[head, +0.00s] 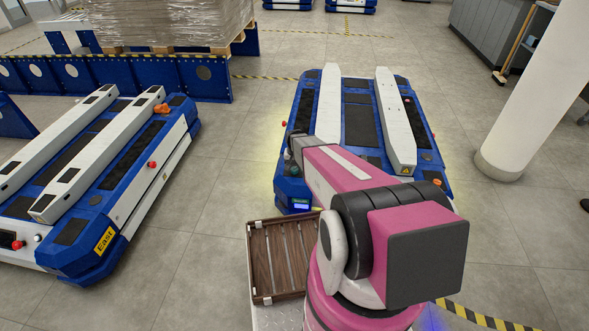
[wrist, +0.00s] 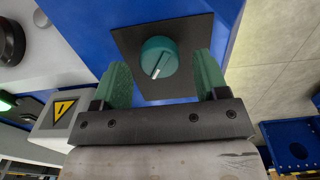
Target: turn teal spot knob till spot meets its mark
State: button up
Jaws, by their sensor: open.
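The teal knob (wrist: 158,57) sits on a dark square plate (wrist: 190,28) on a blue surface in the wrist view. A short pale line on its face points down and slightly left. I cannot make out a mark on the plate. My gripper (wrist: 161,62) is open, with one green finger on each side of the knob. A gap shows between the knob and each finger.
A brown slatted tray (head: 252,275) lies beside my arm. A white pillar (head: 530,95) stands at the right. A white block with a warning sign (wrist: 62,108) is left of my fingers in the wrist view.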

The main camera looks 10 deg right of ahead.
aim_at(295, 168)
notch_tip(295, 168, up, 10)
jog(key=shift+f, duration=0.25)
jog(key=shift+s, duration=0.1)
jog(key=s+r+n, duration=0.1)
jog(key=s+r, duration=0.6)
jog(key=s, duration=0.3)
jog(key=s+r+n, duration=0.2)
jog(key=s+r, duration=0.5)
jog(key=s, duration=0.4)
jog(key=shift+s, duration=0.1)
